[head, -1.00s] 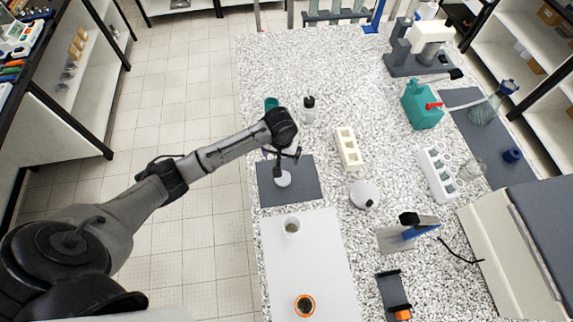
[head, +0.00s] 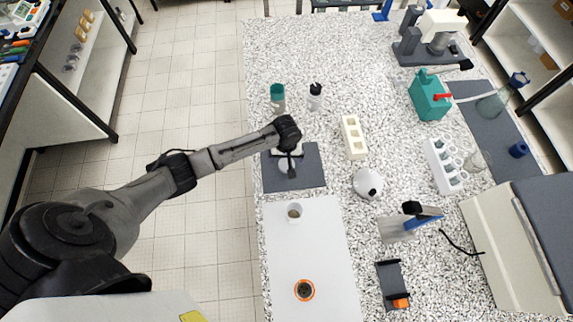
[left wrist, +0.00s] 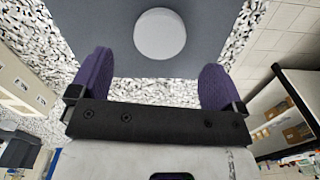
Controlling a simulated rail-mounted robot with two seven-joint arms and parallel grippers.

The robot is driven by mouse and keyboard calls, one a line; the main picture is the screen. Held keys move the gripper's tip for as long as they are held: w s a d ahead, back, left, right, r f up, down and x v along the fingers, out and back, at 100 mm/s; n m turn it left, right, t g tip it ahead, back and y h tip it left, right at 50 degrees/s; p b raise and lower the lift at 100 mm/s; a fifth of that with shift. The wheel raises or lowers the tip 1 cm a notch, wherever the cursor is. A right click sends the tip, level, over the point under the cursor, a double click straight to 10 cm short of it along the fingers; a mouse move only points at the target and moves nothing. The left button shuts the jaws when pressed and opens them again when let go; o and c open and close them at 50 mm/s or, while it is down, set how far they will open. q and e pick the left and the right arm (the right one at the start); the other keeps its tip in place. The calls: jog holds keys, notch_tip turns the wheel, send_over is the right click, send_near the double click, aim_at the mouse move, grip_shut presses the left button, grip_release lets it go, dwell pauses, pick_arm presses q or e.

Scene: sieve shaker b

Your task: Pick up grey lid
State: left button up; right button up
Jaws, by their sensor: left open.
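The grey lid (left wrist: 160,34) is a pale round disc lying on a dark grey mat (left wrist: 105,22). In the head view the lid (head: 284,164) is partly hidden behind my left gripper (head: 290,168). My left gripper is just above or beside the lid. In the left wrist view my left gripper (left wrist: 156,82) shows two purple fingers spread wide with nothing between them. The lid lies ahead of the fingers, roughly centred on the gap. I cannot tell the exact height above it. My right gripper is out of view.
A teal-capped jar (head: 278,97) and a black-capped bottle (head: 315,97) stand behind the mat. A cream block (head: 354,138) and a round white object (head: 368,183) are to the right. A white board (head: 330,235) with a small cup (head: 294,212) lies in front.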

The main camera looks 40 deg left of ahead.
aim_at(286, 165)
pick_arm(q)
jog(key=shift+d+f, duration=0.1)
jog(key=shift+f, duration=2.6)
jog(key=shift+s, duration=0.1)
jog(key=c, duration=1)
